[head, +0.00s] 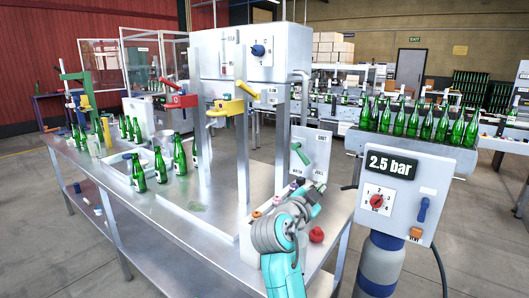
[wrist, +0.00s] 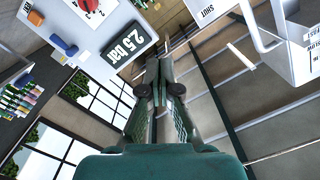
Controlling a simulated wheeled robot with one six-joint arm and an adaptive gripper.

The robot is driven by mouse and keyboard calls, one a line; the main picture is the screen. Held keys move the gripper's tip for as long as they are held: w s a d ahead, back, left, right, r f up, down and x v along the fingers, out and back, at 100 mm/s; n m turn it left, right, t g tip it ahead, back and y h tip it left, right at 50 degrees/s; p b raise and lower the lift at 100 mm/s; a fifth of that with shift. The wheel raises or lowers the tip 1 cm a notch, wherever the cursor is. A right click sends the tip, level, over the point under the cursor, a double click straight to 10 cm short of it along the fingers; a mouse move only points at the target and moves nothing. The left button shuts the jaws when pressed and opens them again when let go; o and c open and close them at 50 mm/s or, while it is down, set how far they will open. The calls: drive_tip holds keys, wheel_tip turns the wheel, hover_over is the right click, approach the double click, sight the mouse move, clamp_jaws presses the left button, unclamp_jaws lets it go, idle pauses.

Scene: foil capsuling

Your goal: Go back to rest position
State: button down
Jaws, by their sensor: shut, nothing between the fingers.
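My arm, teal and grey, rises from the bottom middle of the head view, beside the right end of the metal bench (head: 215,265). My gripper shows in the wrist view (wrist: 163,68) with its two dark fingers close together and nothing held between them. In the head view the fingers are hard to make out at the arm's end. The wrist camera looks steeply upward, past the 2.5 bar display (wrist: 132,48) to the ceiling and windows. The display also stands right of my arm in the head view (head: 392,164).
Green bottles (head: 180,155) stand on the bench, left of the grey capsuling machine (head: 235,50). A red round object (head: 316,234) lies close right of my arm. The pressure box (head: 395,210) on its blue post stands further right. Several bottles (head: 415,122) line the conveyor behind.

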drive_tip(key=s+d+f+n+y, duration=0.1)
drive_tip(key=s+f+n+y, duration=0.15)
drive_tip(key=s+f, duration=0.45)
drive_tip(key=s+f+n+y, duration=0.1)
drive_tip(key=s+f+n, duration=0.2)
drive_tip(key=f, duration=0.9)
drive_tip(key=s+d+f+n+y, duration=0.1)
drive_tip(key=s+f+n+y, duration=0.15)
drive_tip(key=s+f, duration=0.45)
drive_tip(key=s+f+n+y, duration=0.2)
drive_tip(key=s+f+n, duration=0.1)
drive_tip(key=s+f, duration=0.6)
drive_tip(key=s+d+f+n+y, duration=0.1)
drive_tip(key=s+f+n+y, duration=0.15)
drive_tip(key=s, duration=1.85)
drive_tip(key=r+v, duration=0.1)
drive_tip(key=v, duration=0.7)
drive_tip(key=w+r+v, duration=0.1)
drive_tip(key=r+v, duration=0.1)
drive_tip(key=v, duration=0.7)
drive_tip(key=shift+d+r+h, duration=0.2)
drive_tip(key=shift+r+h, duration=0.1)
drive_tip(key=shift+h, duration=0.15)
